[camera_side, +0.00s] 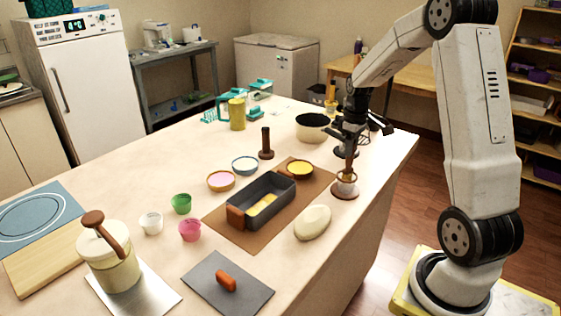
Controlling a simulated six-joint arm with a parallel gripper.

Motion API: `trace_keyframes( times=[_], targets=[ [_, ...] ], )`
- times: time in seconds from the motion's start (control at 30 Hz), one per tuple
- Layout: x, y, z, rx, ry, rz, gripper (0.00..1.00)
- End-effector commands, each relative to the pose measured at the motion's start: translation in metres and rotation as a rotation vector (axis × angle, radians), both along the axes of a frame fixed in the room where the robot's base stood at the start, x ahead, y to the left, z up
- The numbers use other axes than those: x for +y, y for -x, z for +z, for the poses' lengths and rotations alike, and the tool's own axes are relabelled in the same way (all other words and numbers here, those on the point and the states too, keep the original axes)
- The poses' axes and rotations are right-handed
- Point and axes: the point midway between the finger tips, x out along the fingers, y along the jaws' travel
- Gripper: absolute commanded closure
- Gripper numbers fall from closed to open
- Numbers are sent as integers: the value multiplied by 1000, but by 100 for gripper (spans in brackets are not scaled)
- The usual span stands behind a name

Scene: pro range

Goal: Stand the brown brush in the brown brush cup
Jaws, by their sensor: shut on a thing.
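My gripper (349,141) is at the right part of the table, pointing down, shut on the upright brown brush (349,163). The dark fingers hide the brush's upper part. Directly below is the brown brush cup (345,192), a small holder with a round reddish-brown base, near the table's right edge. The brush's lower end lines up with the cup and overlaps it in this view. I cannot tell whether the brush rests on the cup's bottom or is held a little above it.
A grey loaf tin (284,190) stands on a brown mat (225,218), left of the cup. A pale oval loaf (312,223) lies in front. The right table edge is close.

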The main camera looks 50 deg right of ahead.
Motion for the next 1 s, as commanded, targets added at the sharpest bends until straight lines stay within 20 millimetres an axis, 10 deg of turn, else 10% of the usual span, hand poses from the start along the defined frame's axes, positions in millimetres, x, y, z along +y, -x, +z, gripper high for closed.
trace_keyframes(
  times=[1.0],
  targets=[
    [0,0,-19,0,0,0,100]
  ],
)
